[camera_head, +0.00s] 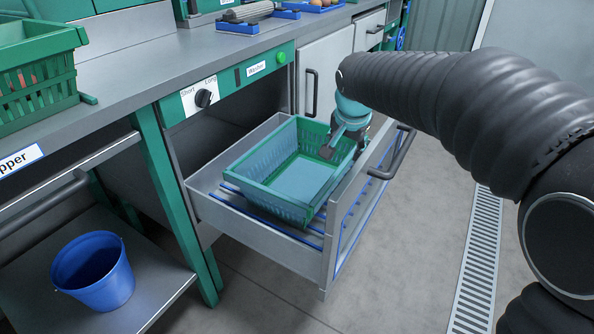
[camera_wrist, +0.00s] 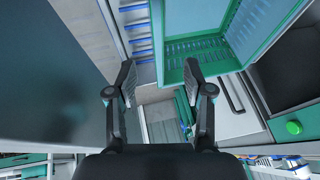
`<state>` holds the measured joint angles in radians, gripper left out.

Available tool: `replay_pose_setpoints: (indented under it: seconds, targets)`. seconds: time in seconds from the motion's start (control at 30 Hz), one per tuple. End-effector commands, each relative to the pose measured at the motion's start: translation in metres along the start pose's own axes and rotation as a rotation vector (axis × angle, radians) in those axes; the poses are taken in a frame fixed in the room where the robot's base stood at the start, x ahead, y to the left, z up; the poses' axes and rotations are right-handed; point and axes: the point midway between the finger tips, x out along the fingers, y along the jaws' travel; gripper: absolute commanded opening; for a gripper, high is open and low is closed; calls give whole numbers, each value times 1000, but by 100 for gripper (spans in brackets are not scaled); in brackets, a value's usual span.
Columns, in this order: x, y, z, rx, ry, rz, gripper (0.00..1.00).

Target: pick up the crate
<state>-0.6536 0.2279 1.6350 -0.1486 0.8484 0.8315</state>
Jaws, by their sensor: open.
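The crate (camera_head: 262,198) is green with slatted walls and a pale, bare floor, and no contents show in it. It sits in the pulled-out drawer (camera_head: 327,247). My gripper (camera_head: 335,145) is open at the crate's right-hand wall, near its far corner. One finger shows over the crate's inside. In the wrist view my gripper (camera_wrist: 160,72) is open and empty, and the crate's wall (camera_wrist: 171,45) lies between the two fingertips in the picture. I cannot tell whether a finger touches it. The finger on the drawer-front side is hidden in the head view.
The drawer front's dark handle (camera_head: 392,153) stands out to the right. The worktop (camera_head: 150,75) overhangs at left, with another green crate (camera_head: 38,97) on it. A blue bucket (camera_head: 95,273) stands on the low shelf. The floor (camera_head: 400,260) in front is clear.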

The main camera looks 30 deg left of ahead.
Motion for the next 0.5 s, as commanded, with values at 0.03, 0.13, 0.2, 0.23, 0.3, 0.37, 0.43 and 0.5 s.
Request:
replay_pose_setpoints:
  seconds: [0.03, 0.13, 0.2, 0.23, 0.3, 0.37, 0.43, 0.5]
  targets:
    - [7, 2, 1, 7, -5, 8, 52]
    - [22, 4, 2, 11, -8, 12, 52]
    - [34, 4, 2, 10, -8, 11, 52]
    - [39, 4, 2, 10, -8, 12, 52]
    - [50, 4, 2, 10, -8, 11, 52]
    - [57, 4, 2, 10, -8, 11, 52]
    - [64, 4, 2, 10, -6, 10, 52]
    - [68, 4, 2, 10, -6, 9, 52]
